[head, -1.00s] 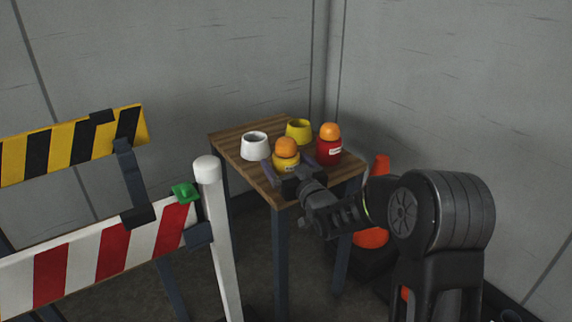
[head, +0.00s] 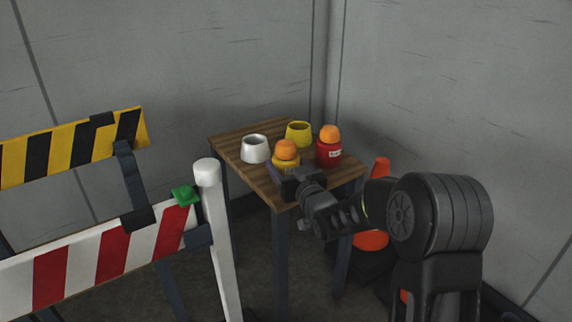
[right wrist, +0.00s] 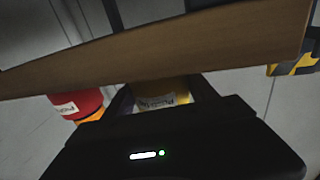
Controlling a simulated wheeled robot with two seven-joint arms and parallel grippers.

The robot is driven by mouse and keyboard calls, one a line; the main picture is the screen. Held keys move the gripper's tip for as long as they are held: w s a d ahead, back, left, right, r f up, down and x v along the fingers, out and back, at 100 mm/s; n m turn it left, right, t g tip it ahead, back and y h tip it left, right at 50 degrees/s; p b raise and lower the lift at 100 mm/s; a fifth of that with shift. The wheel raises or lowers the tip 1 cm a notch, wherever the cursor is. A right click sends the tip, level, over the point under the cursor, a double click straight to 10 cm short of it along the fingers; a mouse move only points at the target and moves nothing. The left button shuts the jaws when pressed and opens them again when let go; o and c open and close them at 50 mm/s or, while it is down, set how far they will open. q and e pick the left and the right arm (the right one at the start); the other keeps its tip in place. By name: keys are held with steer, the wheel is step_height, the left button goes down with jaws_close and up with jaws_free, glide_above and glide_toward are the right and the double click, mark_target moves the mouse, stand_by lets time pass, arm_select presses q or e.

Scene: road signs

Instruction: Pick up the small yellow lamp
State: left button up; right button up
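The small yellow lamp (head: 286,163) has a yellow body and an orange dome (head: 286,149). It is upright near the front of the wooden table (head: 243,158). My right gripper (head: 287,171) reaches it from the front right, with its fingers close against both sides of the body. In the right wrist view, the yellow body with a label (right wrist: 162,101) fills the gap between the fingers, so the gripper appears shut on it. I cannot tell whether the lamp is clear of the tabletop. My left gripper is not in view.
A red lamp (head: 328,155) with an orange dome stands close at the right. A white cup-like piece (head: 255,149) stands at the left and a yellow one (head: 298,132) behind. Striped barriers (head: 115,254) and a white post (head: 220,245) are left of the table; orange cones (head: 371,239) are at the right.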

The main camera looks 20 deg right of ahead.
mark_target(286, 141)
steer(key=c, duration=1.1)
steer(key=shift+r, duration=0.1)
step_height(286, 141, up, 10)
steer(key=p, duration=0.3)
